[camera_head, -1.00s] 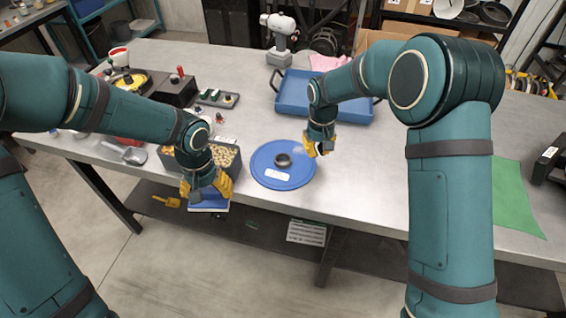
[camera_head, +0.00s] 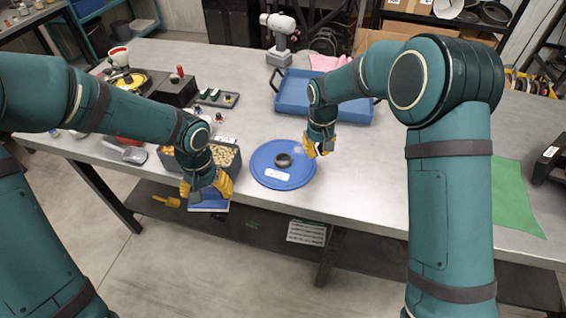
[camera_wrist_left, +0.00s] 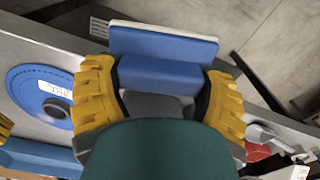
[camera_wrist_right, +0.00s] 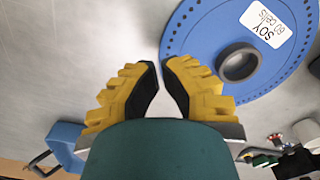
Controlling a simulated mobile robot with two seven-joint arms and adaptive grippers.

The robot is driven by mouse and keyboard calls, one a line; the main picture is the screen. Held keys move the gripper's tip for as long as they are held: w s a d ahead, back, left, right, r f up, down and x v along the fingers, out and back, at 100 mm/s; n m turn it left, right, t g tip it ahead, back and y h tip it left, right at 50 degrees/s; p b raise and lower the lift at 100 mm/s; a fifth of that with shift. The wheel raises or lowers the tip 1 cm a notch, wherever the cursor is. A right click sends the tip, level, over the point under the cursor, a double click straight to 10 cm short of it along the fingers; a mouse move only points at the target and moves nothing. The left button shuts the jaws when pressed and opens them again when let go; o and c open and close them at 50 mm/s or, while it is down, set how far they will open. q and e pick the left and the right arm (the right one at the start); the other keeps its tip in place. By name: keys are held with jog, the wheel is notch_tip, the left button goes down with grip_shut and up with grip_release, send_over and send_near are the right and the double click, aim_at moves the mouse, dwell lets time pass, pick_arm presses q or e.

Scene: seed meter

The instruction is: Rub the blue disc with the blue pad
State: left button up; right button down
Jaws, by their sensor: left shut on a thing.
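The blue disc (camera_head: 265,172) lies flat on the table near its front edge, with a dark ring at its centre and a white label. It also shows in the right wrist view (camera_wrist_right: 205,40), its label reading SOY, and in the left wrist view (camera_wrist_left: 25,85). My left gripper (camera_head: 208,190) is shut on the blue pad (camera_head: 209,204), left of the disc at the table's front edge. The pad (camera_wrist_left: 165,76) has a blue block grip and a white layer on its far side. My right gripper (camera_wrist_right: 159,66) is empty, its fingertips slightly apart, at the disc's right edge.
A container of seeds (camera_head: 226,157) stands behind my left gripper, left of the disc. A blue tray (camera_head: 345,110) lies behind the disc. A green cloth (camera_head: 512,200) lies at the right. Small parts and a scoop (camera_head: 128,153) lie at the left.

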aim_at(316, 164)
pick_arm(q)
jog(key=shift+f+b, duration=1.15)
jog(key=shift+f, duration=0.05)
pick_arm(e)
jog(key=shift+f, duration=2.05)
pick_arm(q)
jog(key=shift+r+p, duration=2.05)
jog(key=shift+r, duration=0.05)
pick_arm(e)
jog(key=shift+r, duration=3.1)
notch_tip(316, 164, up, 12)
pick_arm(q)
jog(key=shift+f, duration=0.1)
pick_arm(e)
jog(key=shift+f, duration=0.1)
